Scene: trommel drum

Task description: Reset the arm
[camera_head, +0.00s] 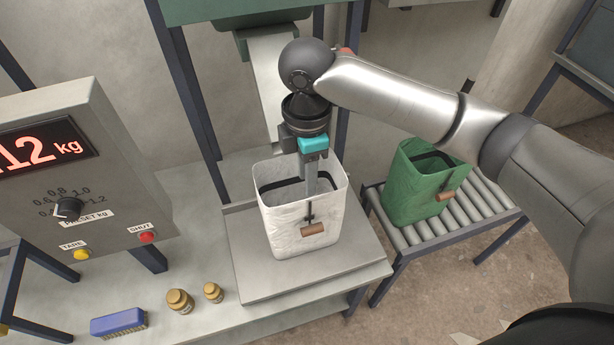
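My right arm reaches in from the right edge of the head view. My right gripper (311,186) points straight down, with its fingers inside the open mouth of a white bag (290,232). The bag stands upright on a flat metal scale plate (352,262) and has a brown toggle on its front. The fingers line up one behind the other from here, so their gap does not show. I see nothing held between them. My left gripper is not in view.
A metal chute (268,75) comes down just behind my gripper. A green bag (412,190) stands on a roller conveyor (455,207) at the right. A control box (75,165) stands at the left. Brass weights (179,301) and a blue brush (118,322) lie at the front.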

